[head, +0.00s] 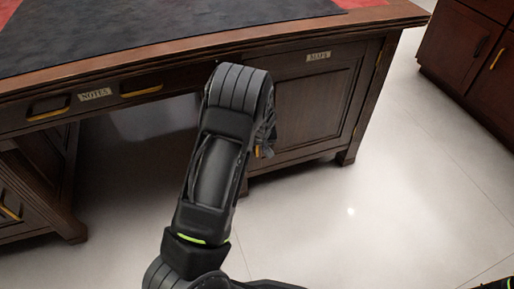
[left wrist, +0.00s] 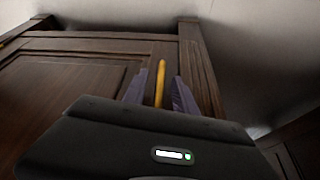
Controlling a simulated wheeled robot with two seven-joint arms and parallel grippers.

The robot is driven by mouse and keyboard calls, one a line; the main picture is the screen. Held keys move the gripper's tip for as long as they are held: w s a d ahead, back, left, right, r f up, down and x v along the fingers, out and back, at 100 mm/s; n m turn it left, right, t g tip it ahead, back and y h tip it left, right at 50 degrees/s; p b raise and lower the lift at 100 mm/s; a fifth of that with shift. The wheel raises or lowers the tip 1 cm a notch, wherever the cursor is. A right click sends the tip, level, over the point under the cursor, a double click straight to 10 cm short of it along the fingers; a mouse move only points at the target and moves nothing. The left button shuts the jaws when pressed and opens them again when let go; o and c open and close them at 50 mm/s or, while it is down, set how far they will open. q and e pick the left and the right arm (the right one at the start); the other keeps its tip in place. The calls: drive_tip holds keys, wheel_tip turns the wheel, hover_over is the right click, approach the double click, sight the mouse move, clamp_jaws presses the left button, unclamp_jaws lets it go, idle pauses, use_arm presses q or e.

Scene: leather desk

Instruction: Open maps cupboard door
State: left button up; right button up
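The maps cupboard door (head: 308,100) is a dark wood panel at the right end of the desk, under a MAPS label (head: 318,56). It looks shut, flush with its frame. My left arm reaches up in front of its left side. My left gripper (head: 266,138) is mostly hidden behind the arm in the head view. In the left wrist view its two fingers (left wrist: 161,92) stand apart, one on each side of the yellow door handle (left wrist: 160,80), with gaps showing. A bit of the handle (head: 257,151) also shows in the head view. My right gripper is not seen.
A NOTES drawer (head: 95,95) with yellow handles is left of the door, above an open knee space. The desk top (head: 180,30) is above. Another dark cabinet (head: 470,60) stands at the right. The pale floor (head: 390,190) before the door is clear.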

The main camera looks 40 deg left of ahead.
use_arm(q)
drive_tip(key=shift+c, duration=0.2)
clamp_jaws()
idle(1.1)
